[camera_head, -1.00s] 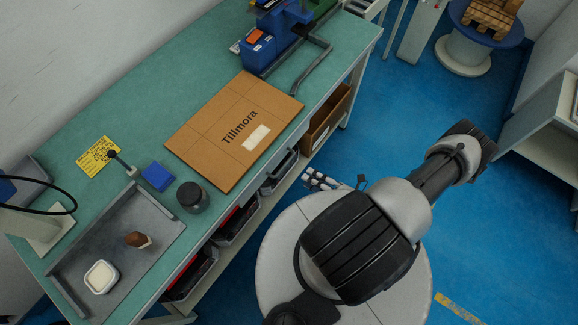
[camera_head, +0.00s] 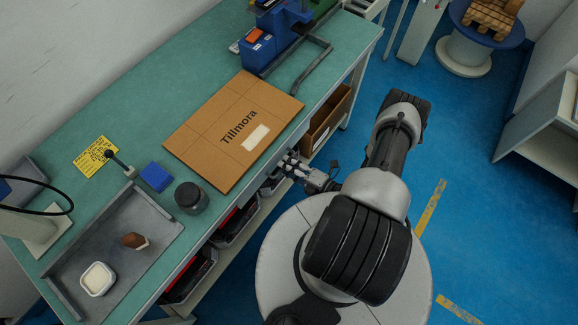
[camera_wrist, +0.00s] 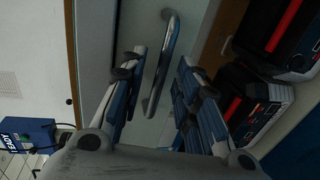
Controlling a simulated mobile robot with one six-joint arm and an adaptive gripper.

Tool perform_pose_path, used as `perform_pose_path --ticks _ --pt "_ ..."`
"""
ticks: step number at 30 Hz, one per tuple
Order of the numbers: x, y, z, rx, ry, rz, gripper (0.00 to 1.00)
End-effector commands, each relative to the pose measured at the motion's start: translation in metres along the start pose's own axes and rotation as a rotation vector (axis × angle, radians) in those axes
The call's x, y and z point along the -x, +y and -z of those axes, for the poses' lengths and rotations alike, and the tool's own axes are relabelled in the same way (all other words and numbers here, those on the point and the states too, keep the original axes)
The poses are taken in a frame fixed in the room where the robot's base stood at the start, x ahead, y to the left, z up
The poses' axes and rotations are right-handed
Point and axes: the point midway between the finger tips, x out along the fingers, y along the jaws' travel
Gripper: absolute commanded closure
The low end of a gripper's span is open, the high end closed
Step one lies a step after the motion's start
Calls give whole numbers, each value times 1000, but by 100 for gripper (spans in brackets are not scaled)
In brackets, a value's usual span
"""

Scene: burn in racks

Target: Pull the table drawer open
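A metal bar handle (camera_wrist: 162,65) stands out from the pale grey drawer front (camera_wrist: 146,28) in the wrist view. My gripper (camera_wrist: 160,85) is open, with one finger on each side of the handle and visible gaps between. I cannot tell how deep the handle lies between the fingertips. In the head view my gripper (camera_head: 294,166) is at the front edge of the green-topped table (camera_head: 122,92). The drawer and handle are hidden there below the tabletop.
Black bins (camera_head: 238,222) with red contents stand under the table, and also show right of the handle (camera_wrist: 262,108). A brown open box (camera_head: 325,121) is beside my gripper. A flat Tillmora carton (camera_head: 205,130) lies on top.

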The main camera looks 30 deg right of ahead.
Motion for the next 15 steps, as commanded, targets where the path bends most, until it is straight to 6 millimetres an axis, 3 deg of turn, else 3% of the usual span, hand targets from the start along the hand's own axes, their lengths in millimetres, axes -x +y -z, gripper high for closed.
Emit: perform_pose_path --ticks 2,15 --pt "0 0 0 0 0 0 71" --pt "0 0 0 0 1 0 100"
